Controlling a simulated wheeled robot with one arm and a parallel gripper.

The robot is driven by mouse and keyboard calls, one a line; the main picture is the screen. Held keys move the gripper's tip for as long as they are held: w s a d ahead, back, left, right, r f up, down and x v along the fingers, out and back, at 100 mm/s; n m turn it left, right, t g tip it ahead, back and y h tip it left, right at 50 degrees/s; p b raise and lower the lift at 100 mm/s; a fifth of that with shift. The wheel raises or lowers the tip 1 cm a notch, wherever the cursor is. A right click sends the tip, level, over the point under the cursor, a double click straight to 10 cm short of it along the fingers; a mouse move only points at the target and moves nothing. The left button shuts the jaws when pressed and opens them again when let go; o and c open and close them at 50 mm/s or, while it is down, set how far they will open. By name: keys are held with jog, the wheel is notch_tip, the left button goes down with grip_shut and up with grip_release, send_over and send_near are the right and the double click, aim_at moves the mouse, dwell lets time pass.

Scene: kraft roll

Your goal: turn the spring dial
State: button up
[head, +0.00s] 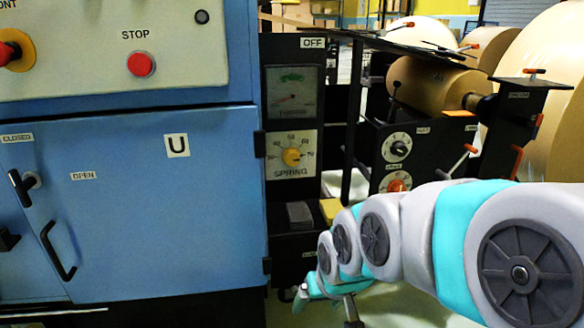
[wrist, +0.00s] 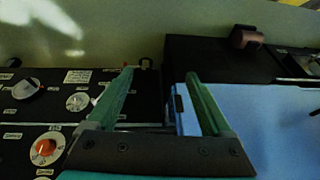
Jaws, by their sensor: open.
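The spring dial (head: 291,155) is a yellow knob on a white scale plate. It is on the black panel, under a gauge and above the word SPRING, in the head view. My gripper (head: 302,292) is low in the head view, below the dial and apart from it, partly hidden by my arm. In the wrist view my gripper (wrist: 160,75) shows two green fingers spread apart with nothing between them. Several dials show at the left there, one with an orange knob (wrist: 44,148). I cannot tell whether the spring dial is among them.
A blue cabinet door (head: 130,205) with black handles stands left of the panel. A red STOP button (head: 141,64) is above it. A second panel with a black-knobbed dial (head: 397,147) and kraft rolls (head: 435,84) are at the right. A grey block (head: 299,214) sits below the spring dial.

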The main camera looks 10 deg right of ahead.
jog(key=w+a+r+t+y+b, duration=0.15)
jog(key=w+t, duration=0.25)
jog(key=w, duration=0.7)
jog(key=m+t+b, duration=0.4)
jog(key=t, duration=0.6)
send_near(293, 161)
jog(key=w, duration=0.1)
jog(key=shift+h, duration=0.45)
jog(key=shift+w+a+r, duration=0.1)
jog(key=shift+w+a, duration=0.1)
jog(key=shift+w, duration=1.1)
jog(key=shift+w+a, duration=0.2)
jog(key=shift+w, duration=1.1)
jog(key=shift+w+a+r, duration=0.1)
jog(key=shift+w+a, duration=0.1)
jog(key=shift+w, duration=1.1)
grip_shut()
